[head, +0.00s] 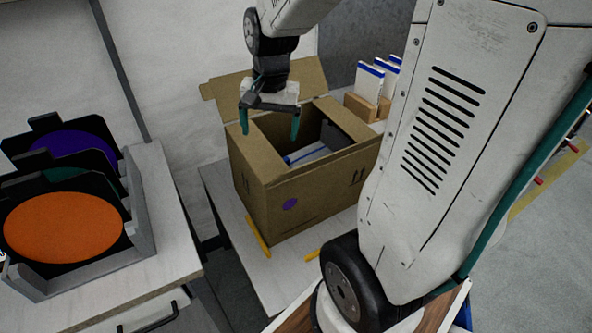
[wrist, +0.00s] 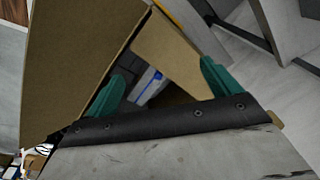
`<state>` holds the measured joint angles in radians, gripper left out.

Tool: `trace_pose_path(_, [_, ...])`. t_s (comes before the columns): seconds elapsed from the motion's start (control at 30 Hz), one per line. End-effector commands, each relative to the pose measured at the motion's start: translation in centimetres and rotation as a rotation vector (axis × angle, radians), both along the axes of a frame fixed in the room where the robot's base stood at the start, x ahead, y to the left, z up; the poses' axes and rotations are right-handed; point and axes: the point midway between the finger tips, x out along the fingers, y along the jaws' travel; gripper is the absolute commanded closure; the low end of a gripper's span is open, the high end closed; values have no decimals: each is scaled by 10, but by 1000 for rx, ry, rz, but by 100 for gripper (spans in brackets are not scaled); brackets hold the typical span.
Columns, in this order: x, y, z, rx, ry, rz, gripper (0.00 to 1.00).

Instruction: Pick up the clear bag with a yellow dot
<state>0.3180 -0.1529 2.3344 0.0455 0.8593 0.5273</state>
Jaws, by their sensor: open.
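I cannot make out a clear bag with a yellow dot in either view. My gripper (head: 269,124) is open, its two teal fingers apart and pointing down over the open cardboard box (head: 252,170) in the head view. In the wrist view, my gripper (wrist: 161,78) has its fingers on either side of the box opening, with nothing seen between the tips. A white item with blue edging (head: 306,154) lies inside the box; a white and blue piece (wrist: 149,86) also shows there in the wrist view. Much of the box's inside is dark or hidden by its walls and flaps.
At left, a grey rack holds black-framed discs, including an orange disc (head: 63,228).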

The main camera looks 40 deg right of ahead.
Motion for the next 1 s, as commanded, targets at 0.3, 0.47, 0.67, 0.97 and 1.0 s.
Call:
trace_pose_path(0.3, [58,-118,-110,53,11,-562,11])
trace_pose_path(0.47, [63,-156,-153,65,8,-743,11])
trace_pose_path(0.67, [64,-175,-179,71,7,-833,11])
trace_pose_path(0.97, [65,-175,-213,72,7,-836,11])
trace_pose_path(1.0, [65,-175,-220,72,8,-836,11])
